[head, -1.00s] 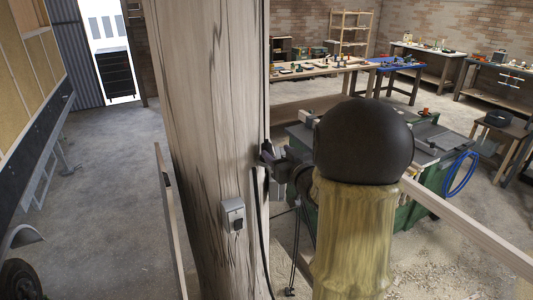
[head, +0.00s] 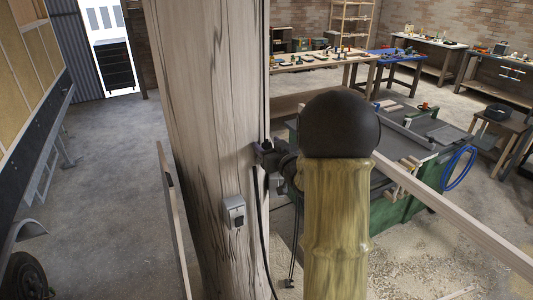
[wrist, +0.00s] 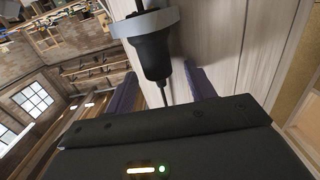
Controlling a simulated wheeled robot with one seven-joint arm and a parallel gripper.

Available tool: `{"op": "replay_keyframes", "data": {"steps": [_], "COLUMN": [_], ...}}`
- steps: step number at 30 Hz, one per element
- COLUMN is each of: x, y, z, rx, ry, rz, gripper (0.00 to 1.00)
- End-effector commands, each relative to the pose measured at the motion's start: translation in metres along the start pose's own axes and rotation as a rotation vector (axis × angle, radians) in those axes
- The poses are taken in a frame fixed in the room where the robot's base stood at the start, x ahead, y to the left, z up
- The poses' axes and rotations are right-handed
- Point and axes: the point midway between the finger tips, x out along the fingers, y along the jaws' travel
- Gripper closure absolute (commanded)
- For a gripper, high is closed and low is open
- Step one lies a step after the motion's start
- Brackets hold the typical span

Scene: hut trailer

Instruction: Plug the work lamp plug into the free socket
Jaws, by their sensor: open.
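A small grey socket box (head: 234,211) is fixed to the wooden post, with a dark patch on its lower part. It is too small to tell what is in it. My gripper (head: 266,155) is at the post's right edge, above and right of the box. In the wrist view my gripper (wrist: 161,80) is open, with its dark purple fingers either side of a black plug-like body (wrist: 153,57). This body has a pale grey collar (wrist: 145,22) and a thin cable (wrist: 165,95) towards my gripper. I cannot tell whether the fingers touch it.
The wooden post (head: 205,120) stands close in front. A dark cable (head: 261,220) hangs along its right edge. A green-sided machine table (head: 415,190) and a long wooden rail (head: 450,215) lie to the right. Open floor (head: 110,180) is on the left.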

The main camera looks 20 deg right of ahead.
Motion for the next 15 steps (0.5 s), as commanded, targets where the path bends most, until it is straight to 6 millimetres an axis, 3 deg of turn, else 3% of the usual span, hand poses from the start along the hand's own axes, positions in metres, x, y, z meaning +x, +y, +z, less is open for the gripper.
{"op": "replay_keyframes", "data": {"steps": [1, 8, 15], "x": [-0.0001, -0.0001, -0.0001], "y": [0.0000, 0.0000, 0.0000], "z": [-0.0001, -0.0001, -0.0004], "rx": [0.000, 0.000, 0.000], "ry": [0.000, 0.000, 0.000], "rz": [0.000, 0.000, 0.000], "gripper": [0.49, 0.94, 0.94]}}
